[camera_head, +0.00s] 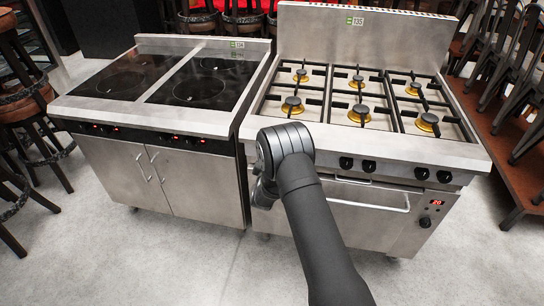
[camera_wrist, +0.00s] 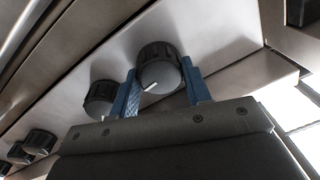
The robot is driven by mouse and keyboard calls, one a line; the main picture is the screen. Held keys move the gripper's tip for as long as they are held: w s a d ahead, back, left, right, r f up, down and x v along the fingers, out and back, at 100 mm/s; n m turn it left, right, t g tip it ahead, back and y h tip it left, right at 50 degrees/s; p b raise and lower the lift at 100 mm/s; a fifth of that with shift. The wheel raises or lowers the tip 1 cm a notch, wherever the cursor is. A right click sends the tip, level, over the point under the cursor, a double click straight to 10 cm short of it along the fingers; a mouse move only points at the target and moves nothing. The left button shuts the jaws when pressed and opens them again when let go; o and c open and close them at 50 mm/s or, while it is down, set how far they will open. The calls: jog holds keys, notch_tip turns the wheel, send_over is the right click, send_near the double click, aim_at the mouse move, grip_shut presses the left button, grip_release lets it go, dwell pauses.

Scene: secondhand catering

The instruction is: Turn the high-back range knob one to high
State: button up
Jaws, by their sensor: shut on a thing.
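The high-back range (camera_head: 375,152) is the steel gas cooker on the right in the head view, with a raised back panel and several burners. In the wrist view, my gripper (camera_wrist: 161,84) has its two blue fingers on either side of a black round knob (camera_wrist: 158,66), the end one of the row, and is shut on it. A white pointer mark on this knob points to the lower left of the picture. In the head view my arm hides this knob and my fingertips.
Another black knob (camera_wrist: 101,98) sits close beside my left finger, with more knobs (camera_wrist: 38,142) farther along the panel. An oven door handle (camera_head: 372,207) runs below the knobs. A glass-topped cooker (camera_head: 190,120) stands to the left across a narrow gap.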

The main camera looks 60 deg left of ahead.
jog(key=shift+m, duration=0.6)
jog(key=o, duration=1)
jog(key=shift+s+d, duration=0.1)
jog(key=v, duration=1.7)
